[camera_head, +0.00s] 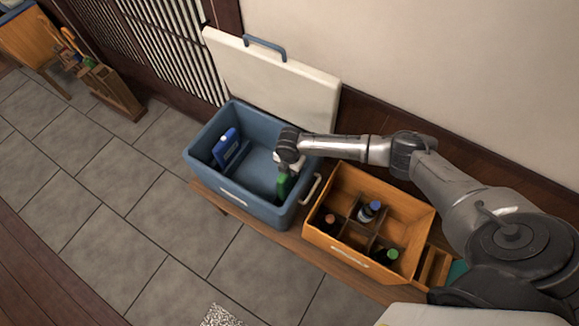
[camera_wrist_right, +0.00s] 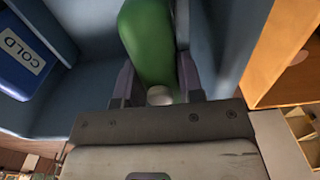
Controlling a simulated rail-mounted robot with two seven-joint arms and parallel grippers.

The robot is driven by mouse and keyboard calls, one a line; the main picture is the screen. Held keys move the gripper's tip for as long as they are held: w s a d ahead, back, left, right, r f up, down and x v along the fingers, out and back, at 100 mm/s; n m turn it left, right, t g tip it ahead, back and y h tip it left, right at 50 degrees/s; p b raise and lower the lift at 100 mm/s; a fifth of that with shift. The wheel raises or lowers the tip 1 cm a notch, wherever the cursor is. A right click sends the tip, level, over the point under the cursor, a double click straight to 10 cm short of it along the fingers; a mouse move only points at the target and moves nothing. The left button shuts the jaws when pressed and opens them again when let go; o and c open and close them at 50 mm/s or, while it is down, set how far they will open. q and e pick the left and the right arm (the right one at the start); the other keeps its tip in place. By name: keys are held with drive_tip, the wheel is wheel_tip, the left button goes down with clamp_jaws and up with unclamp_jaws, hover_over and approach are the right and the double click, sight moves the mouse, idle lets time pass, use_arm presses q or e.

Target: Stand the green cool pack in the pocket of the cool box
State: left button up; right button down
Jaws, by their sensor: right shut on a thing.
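The blue cool box (camera_head: 265,209) stands open on a low wooden bench. My right gripper (camera_head: 284,172) reaches down into its right-hand part and is shut on the green cool pack (camera_head: 283,187). In the right wrist view the green cool pack (camera_wrist_right: 147,40) sits between the two fingers of the gripper (camera_wrist_right: 158,78), its white cap near the palm. Blue walls show on both sides of it. I cannot tell whether its lower end is inside the pocket or touches the floor. My left gripper is not in view.
A blue pack (camera_head: 226,146) stands at the box's left side; its COLD label shows in the wrist view (camera_wrist_right: 24,62). A wooden crate (camera_head: 345,254) with several bottles is close on the right. The white lid (camera_head: 270,82) leans on the wall behind.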

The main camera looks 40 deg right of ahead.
drive_tip(key=shift+f+b, duration=0.35)
drive_tip(key=shift+f, duration=0.4)
drive_tip(key=shift+f, duration=0.1)
